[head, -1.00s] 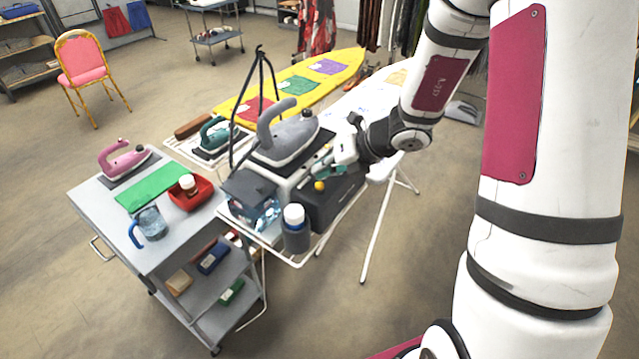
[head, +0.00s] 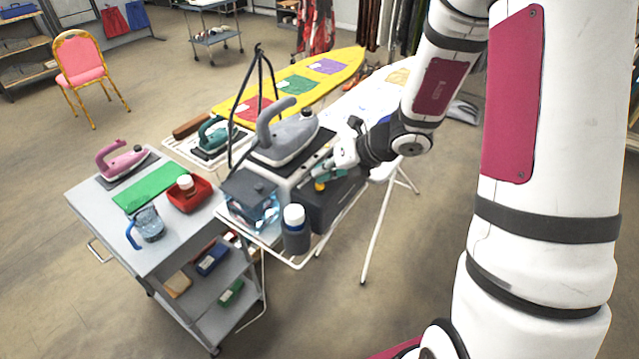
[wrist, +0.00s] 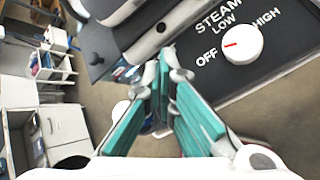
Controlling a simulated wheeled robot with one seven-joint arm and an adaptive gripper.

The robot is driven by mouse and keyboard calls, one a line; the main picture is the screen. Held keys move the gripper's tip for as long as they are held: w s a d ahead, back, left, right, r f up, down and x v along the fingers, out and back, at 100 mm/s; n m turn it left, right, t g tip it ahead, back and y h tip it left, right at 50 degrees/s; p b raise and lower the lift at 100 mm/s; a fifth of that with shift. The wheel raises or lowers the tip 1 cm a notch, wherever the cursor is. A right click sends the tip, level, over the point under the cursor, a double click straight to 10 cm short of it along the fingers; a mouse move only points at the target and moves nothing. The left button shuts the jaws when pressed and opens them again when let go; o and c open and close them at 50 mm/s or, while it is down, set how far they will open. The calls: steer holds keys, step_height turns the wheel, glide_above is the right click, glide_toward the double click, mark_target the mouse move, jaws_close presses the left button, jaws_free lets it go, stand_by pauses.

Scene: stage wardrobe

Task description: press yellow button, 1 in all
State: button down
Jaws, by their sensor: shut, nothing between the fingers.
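The yellow button (head: 320,186) is a small round knob on the front of the steam iron station, whose dark body (head: 328,207) stands on the white-framed ironing board. A grey iron (head: 287,141) rests on top of the station. My gripper (head: 321,174), with teal finger pads, is shut and empty, its tips just above the button and partly overlapping it in the head view. In the wrist view my closed fingertips (wrist: 166,62) lie left of a white steam dial (wrist: 242,43) on the black panel. The button is not visible there. I cannot tell whether the tips touch it.
A water tank (head: 249,200) and a dark bottle with a white cap (head: 295,230) stand left of the station. A grey trolley (head: 176,255) holds a pink iron (head: 122,160), a red tray (head: 190,203) and a jug (head: 149,226). Floor is clear in front.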

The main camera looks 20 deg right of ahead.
steer(key=shift+f, duration=0.3)
steer(key=shift+r, duration=0.2)
stand_by(0.4)
steer(key=shift+r+p, duration=0.55)
steer(key=shift+r, duration=0.2)
step_height(320, 180, up, 3)
steer(key=shift+s+f+p, duration=0.1)
steer(key=shift+s+p, duration=0.05)
steer(key=shift+p, duration=0.85)
steer(key=shift+r+p, duration=0.6)
steer(key=shift+r, duration=0.5)
